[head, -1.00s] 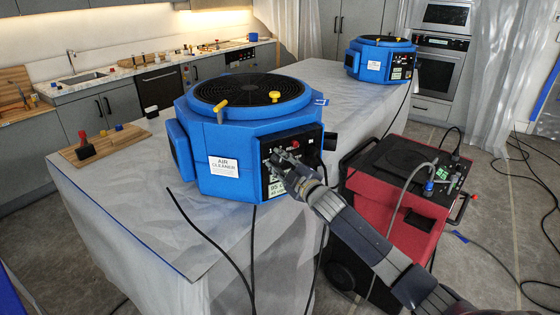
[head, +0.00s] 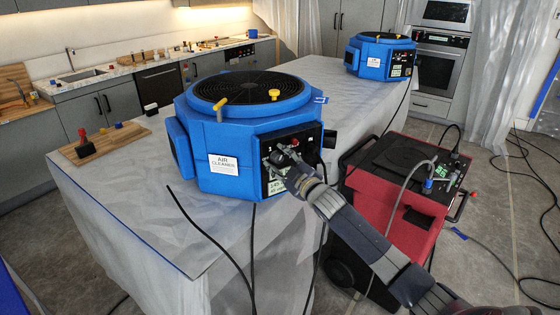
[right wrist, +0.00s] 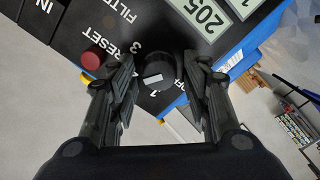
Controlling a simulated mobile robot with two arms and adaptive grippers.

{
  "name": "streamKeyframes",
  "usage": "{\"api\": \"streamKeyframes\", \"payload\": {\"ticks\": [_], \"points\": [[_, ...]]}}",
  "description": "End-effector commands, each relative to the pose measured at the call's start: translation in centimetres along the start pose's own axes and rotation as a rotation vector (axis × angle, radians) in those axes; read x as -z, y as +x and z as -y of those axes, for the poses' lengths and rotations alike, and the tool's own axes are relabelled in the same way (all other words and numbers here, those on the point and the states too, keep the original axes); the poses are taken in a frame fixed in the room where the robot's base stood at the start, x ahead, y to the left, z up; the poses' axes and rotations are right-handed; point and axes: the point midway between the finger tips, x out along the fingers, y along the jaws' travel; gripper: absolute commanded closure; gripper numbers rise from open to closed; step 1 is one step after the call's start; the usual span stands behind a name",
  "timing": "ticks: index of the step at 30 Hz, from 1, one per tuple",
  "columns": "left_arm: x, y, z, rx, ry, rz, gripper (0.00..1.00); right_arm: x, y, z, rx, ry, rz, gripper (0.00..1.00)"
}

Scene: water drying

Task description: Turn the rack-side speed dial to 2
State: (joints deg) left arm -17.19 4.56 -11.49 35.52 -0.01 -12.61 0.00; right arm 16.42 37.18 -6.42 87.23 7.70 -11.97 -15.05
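The near blue air cleaner (head: 235,135) stands on the sheet-covered table, its black control panel (head: 318,140) facing my right arm. My right gripper (head: 274,158) is at this panel. In the right wrist view, a black round dial (right wrist: 158,68) with a white mark sits between the fingers of my right gripper (right wrist: 158,80). A gap shows on both sides of the dial, so the fingers are open around it. The white mark is on the side towards 1. My left gripper is not in view.
A red RESET button (right wrist: 91,59) is close to the left finger. A second blue air cleaner (head: 380,58) stands at the table's far end. A red machine (head: 400,185) with hoses stands right of the table, close to my right arm. Cables hang over the table edge.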

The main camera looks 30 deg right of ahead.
Motion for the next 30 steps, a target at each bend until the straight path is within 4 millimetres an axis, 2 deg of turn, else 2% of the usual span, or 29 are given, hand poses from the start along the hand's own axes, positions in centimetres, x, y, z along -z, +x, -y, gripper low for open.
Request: {"api": "streamKeyframes", "payload": {"ticks": [9,14,30], "points": [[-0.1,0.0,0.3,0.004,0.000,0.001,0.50,0.1,0.0,0.0,0.000,-0.001,-0.001,0.50],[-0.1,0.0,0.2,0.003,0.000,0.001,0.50,-0.1,-0.8,0.1,0.001,-0.001,0.000,0.50],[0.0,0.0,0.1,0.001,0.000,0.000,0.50,-0.1,-8.6,0.1,0.002,0.000,0.001,0.50]]}}
